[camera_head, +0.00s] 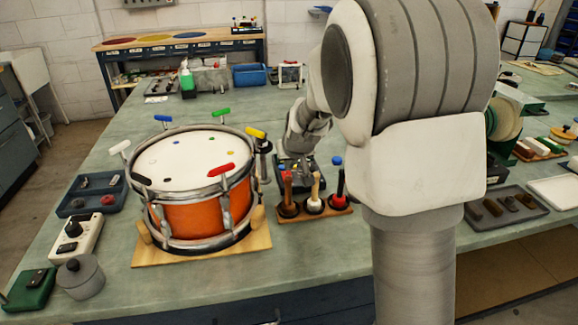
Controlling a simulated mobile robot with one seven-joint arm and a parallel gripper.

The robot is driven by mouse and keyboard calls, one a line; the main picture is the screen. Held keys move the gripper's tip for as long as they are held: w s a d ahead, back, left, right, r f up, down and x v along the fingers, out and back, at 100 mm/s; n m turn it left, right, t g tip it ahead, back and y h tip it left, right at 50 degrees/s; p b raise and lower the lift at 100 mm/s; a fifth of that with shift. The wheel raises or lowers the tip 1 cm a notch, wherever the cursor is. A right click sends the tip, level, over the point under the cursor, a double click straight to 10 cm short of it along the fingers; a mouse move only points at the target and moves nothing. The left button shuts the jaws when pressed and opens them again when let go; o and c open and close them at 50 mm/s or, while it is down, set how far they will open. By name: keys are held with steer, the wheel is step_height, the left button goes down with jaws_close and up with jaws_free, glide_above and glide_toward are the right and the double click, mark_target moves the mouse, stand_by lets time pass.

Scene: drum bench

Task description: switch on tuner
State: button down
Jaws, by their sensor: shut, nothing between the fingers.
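No label in view names the tuner. My gripper (294,163) is behind and right of the drum, low over a dark tray (305,176) of small parts. It is shut and empty. Its fingertips are small and partly lost against the tray, so I cannot tell whether they touch anything. The orange drum (191,214) stands on a wooden board, with coloured tuning keys around its rim.
A wooden rack (314,209) with upright handled tools stands in front of my gripper. A grey lidded pot (80,277), a green box (29,289) and a blue tray (93,193) are at the left. My arm hides the bench's right-middle.

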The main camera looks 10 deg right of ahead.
steer(key=s+f+p+v, duration=0.1)
steer(key=p+v, duration=0.1)
steer(key=v, duration=0.9)
steer(key=shift+s, duration=0.15)
steer(key=s+r+g+p, duration=0.1)
steer(key=s+r+p, duration=0.3)
steer(key=s, duration=0.9)
steer(key=s+r+g+p, duration=0.1)
steer(key=s+r+p, duration=0.4)
steer(key=s+r, duration=0.5)
steer(key=s, duration=0.3)
steer(key=shift+s+a, duration=0.25)
steer(key=shift+s, duration=0.05)
